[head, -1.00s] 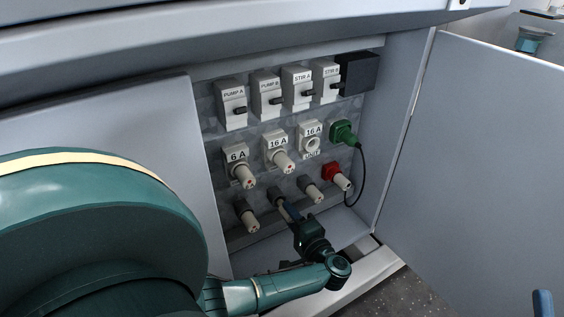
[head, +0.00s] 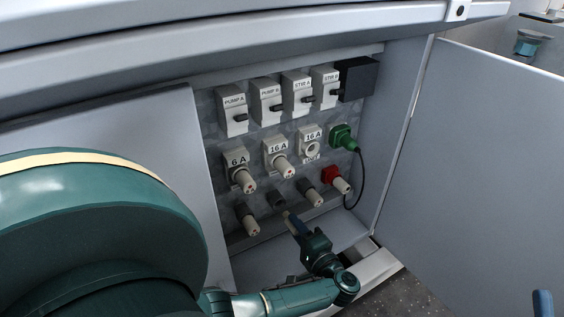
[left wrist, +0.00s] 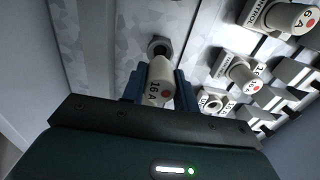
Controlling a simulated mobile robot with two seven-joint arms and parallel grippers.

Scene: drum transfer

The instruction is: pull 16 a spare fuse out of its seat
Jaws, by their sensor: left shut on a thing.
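My left gripper (head: 291,222) is shut on a pale 16 A spare fuse, in front of the lower row of the panel. In the left wrist view the fuse (left wrist: 160,82) sits between the blue fingers of the gripper (left wrist: 158,88), with its 16 A mark and a red dot showing. Its dark round seat (left wrist: 159,47) shows just beyond the fuse; in the head view this seat (head: 277,199) looks bare, with the fuse drawn back in front of it.
Other spare fuses stand in the lower row, left (head: 248,220) and right (head: 311,192). Above are a 6 A holder (head: 238,162), 16 A holders (head: 277,150) and breakers (head: 233,105). A green plug (head: 343,137) trails a black cable. An open door (head: 480,170) is at right.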

